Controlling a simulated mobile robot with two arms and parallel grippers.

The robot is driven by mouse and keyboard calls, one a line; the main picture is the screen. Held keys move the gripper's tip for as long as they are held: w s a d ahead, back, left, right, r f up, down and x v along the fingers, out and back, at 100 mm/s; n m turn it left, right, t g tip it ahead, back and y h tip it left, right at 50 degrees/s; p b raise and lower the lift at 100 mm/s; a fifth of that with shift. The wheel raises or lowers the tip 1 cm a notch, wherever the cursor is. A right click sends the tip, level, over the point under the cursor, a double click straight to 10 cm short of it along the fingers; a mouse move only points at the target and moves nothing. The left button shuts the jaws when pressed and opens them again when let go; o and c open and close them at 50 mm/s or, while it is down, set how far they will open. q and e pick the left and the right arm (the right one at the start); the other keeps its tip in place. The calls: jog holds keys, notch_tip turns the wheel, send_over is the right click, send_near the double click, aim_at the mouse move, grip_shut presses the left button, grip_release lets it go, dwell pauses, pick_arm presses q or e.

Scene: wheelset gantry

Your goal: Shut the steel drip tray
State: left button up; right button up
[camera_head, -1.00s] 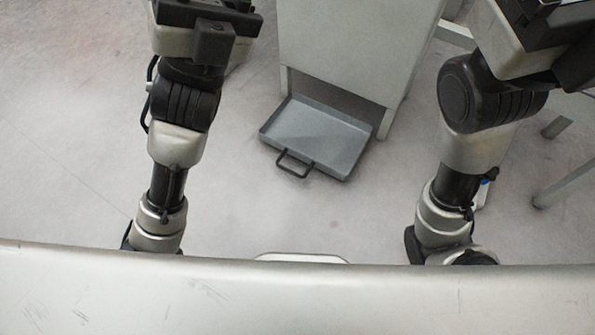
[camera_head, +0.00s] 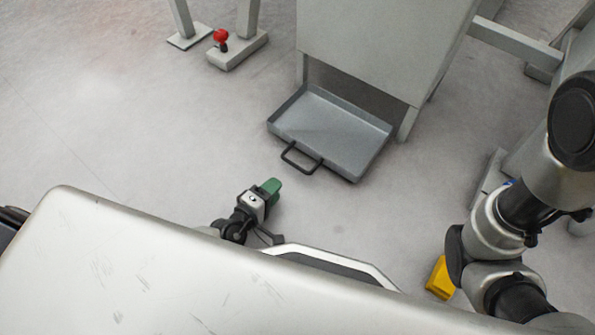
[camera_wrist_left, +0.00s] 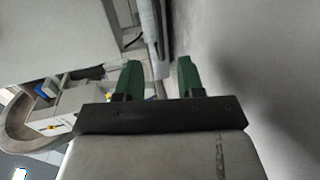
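The steel drip tray (camera_head: 335,132) is a shallow grey tray, sticking out at floor level from under a pale grey cabinet (camera_head: 385,45). Its back end is in the shade of the opening. A dark bar handle (camera_head: 301,159) is on its front wall. My left gripper (camera_head: 272,187) has green fingertips and is low in front of the tray, a little below and left of the handle, apart from it. In the left wrist view, its two green fingers (camera_wrist_left: 158,78) are spread with nothing held between them. My right arm shows at the right, but its gripper is outside the view.
A red knob (camera_head: 221,36) stands on a grey foot plate (camera_head: 238,52) at the top left. A yellow block (camera_head: 440,278) is beside my right arm. Grey frame beams (camera_head: 515,42) are at the upper right. The floor left of the tray is clear.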

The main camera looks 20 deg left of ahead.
pick_arm(q)
jog(key=b+x, duration=0.3)
jog(key=x, duration=0.5)
jog(key=shift+w+d+f+b, duration=0.1)
jog(key=shift+w+b, duration=0.25)
jog(key=shift+w+d, duration=0.1)
jog(key=shift+w, duration=0.25)
grip_shut()
